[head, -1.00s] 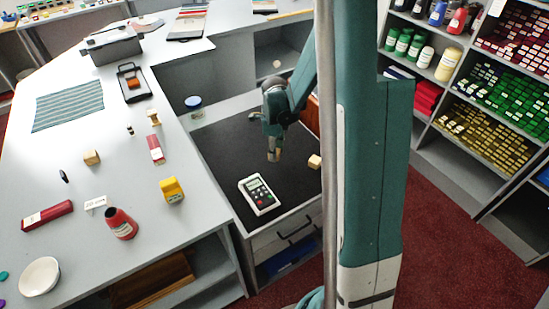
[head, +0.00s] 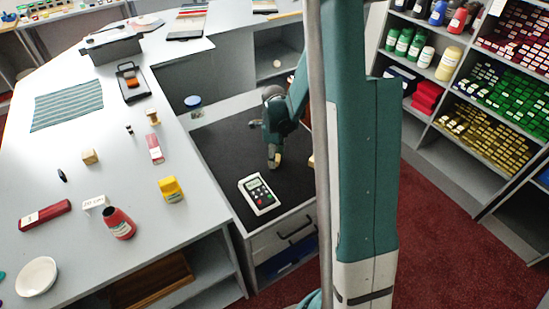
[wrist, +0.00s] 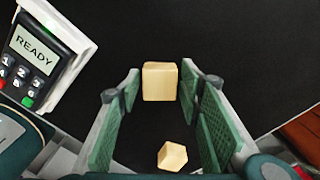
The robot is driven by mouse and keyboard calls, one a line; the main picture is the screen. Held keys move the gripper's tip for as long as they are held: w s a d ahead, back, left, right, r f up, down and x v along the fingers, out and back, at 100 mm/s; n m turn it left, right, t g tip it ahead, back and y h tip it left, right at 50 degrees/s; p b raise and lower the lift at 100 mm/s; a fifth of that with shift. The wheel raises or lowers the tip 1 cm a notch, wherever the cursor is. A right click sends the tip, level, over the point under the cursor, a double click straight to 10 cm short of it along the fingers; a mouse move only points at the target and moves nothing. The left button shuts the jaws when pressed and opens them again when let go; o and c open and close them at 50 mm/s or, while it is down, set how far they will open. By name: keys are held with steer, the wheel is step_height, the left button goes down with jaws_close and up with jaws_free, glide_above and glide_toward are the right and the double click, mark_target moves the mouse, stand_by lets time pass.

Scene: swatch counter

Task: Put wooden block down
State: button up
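My gripper (wrist: 160,90) points down low over the black mat (head: 226,160). In the wrist view, its two green-padded fingers stand apart, with a pale wooden block (wrist: 159,82) between their tips. A narrow dark gap shows on each side of this block. Whether it rests fully on the mat is hard to tell. A second, smaller-looking wooden block (wrist: 172,156) shows lower between the fingers in the wrist view. In the head view, my gripper (head: 274,164) is over the mat, and the block at its tips is barely distinguishable.
A white card terminal (head: 258,193) lies on the mat, left of my gripper; its screen reads READY in the wrist view (wrist: 35,48). A blue-lidded jar (head: 194,104) stands near the mat's back left.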

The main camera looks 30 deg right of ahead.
steer(key=shift+o, duration=0.3)
steer(key=shift+r, duration=0.2)
step_height(320, 180, up, 12)
steer(key=p, duration=0.2)
stand_by(0.5)
stand_by(0.7)
steer(key=s+a+r+n+t, duration=0.2)
steer(key=s+a+r+n, duration=0.35)
steer(key=r+n, duration=0.2)
steer(key=s+a+r+n+t, duration=0.2)
steer(key=s+a+r+n, duration=0.2)
steer(key=a+r+n, duration=0.3)
steer(key=s+a+r+n+t, duration=0.3)
steer(key=s+a+r+n, duration=0.2)
steer(key=s+a+n, duration=0.3)
steer(key=s+n, duration=0.4)
steer(key=shift+s+a+r, duration=0.15)
steer(key=shift+s+a, duration=0.15)
steer(key=shift+s, duration=0.05)
